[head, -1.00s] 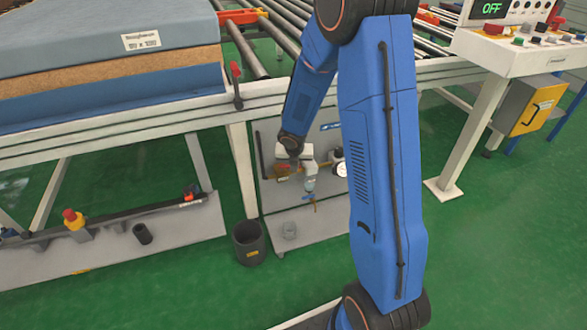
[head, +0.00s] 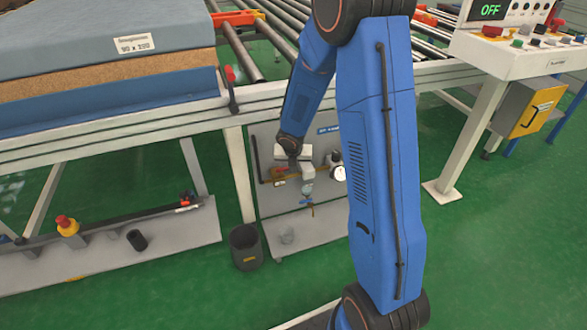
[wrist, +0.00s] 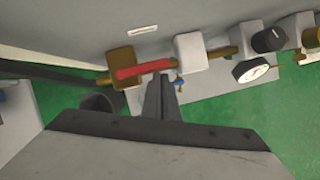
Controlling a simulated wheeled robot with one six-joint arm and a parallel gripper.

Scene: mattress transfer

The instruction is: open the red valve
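The red valve shows in the wrist view as a red lever (wrist: 143,70) on a brass body (wrist: 122,58). The lever lies along the pipe, slightly tilted. In the head view the red lever (head: 279,171) is small, on the grey panel under the conveyor. My gripper (wrist: 161,80) has its two dark fingers close together, with nothing visible clasped between them. The fingertips are at the lever's right end; whether they touch it I cannot tell. In the head view my gripper (head: 294,163) is beside the lever, partly blending with the fittings.
Right of the lever are a white block (wrist: 190,51), a black knob (wrist: 268,40) and a gauge (wrist: 251,71). A dark bin (head: 246,247) stands on the floor below. The conveyor frame (head: 150,122) runs above. Green floor is open at the right.

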